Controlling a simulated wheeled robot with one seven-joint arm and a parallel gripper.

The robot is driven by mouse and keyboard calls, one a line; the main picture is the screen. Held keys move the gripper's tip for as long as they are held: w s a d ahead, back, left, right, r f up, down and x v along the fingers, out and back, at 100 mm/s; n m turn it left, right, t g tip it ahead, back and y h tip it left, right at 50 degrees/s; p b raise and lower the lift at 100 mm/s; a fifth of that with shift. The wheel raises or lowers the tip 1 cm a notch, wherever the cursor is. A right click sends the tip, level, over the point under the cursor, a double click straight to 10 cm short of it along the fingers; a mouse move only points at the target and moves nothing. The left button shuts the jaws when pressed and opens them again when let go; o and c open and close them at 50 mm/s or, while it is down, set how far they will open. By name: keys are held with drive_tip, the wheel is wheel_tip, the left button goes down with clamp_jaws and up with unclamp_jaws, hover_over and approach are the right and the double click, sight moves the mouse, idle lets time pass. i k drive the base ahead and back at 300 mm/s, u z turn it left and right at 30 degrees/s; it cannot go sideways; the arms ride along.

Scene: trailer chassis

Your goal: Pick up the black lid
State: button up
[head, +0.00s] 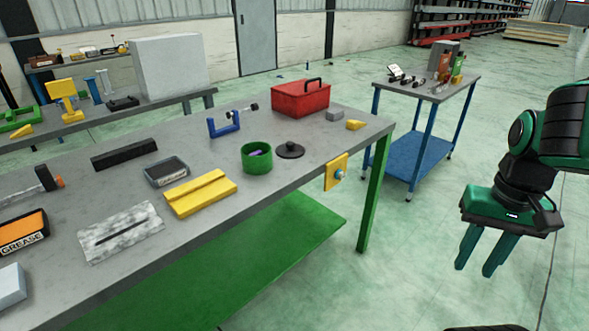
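The black lid (290,151) is a round disc with a small knob on top. It lies flat on the grey workbench (330,130), just right of a green round container (257,157) with something purple inside. My gripper (482,262) hangs in the air at the right of the head view, past the bench's right end and well apart from the lid. Its green fingers point down with a gap between them and nothing held.
A red toolbox (300,99) stands behind the lid, and a yellow block (198,193) lies left of the container. A blue-legged cart (425,88) stands behind right. Open floor surrounds my gripper.

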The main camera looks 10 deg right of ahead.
sight(290, 150)
drive_tip(key=u, duration=0.05)
drive_tip(key=k, duration=0.25)
drive_tip(key=z, duration=0.75)
drive_tip(key=i, duration=2.3)
drive_tip(key=u, duration=0.75)
